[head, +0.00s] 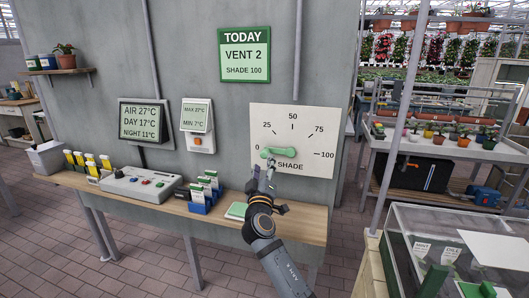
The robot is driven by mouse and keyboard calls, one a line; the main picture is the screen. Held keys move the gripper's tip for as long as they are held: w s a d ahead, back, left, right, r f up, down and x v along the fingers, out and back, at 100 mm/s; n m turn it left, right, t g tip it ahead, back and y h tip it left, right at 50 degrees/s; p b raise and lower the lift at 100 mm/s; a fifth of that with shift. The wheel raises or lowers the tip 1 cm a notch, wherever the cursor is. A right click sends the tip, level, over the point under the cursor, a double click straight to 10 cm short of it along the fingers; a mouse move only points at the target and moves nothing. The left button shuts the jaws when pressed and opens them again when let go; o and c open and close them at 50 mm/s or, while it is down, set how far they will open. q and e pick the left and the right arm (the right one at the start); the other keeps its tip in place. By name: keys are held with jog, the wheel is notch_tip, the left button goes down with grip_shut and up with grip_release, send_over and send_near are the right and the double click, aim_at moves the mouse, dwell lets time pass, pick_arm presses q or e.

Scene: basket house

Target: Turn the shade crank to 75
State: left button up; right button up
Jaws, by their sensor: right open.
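The shade crank (283,151) is a green handle on a white dial panel (300,112) on the grey wall. The panel is marked 0, 25, 50, 75 and 100, with SHADE printed below the crank. The crank lies about level, its knob end at the left near the 0 mark. My right gripper (270,166) is open, just below and in front of the crank's left end. I cannot tell whether it touches the crank. My left gripper is not in view.
A green sign (245,55) above reads TODAY, VENT 2, SHADE 100. A wooden bench (160,203) below holds a grey control box (142,183), seed packets (205,190) and a green-topped pad (236,211). A glass-topped case (450,235) stands at the lower right.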

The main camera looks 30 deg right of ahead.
aim_at(264, 156)
jog(key=p+x, duration=0.1)
jog(key=x, duration=0.5)
jog(key=shift+w+d, duration=0.2)
grip_shut()
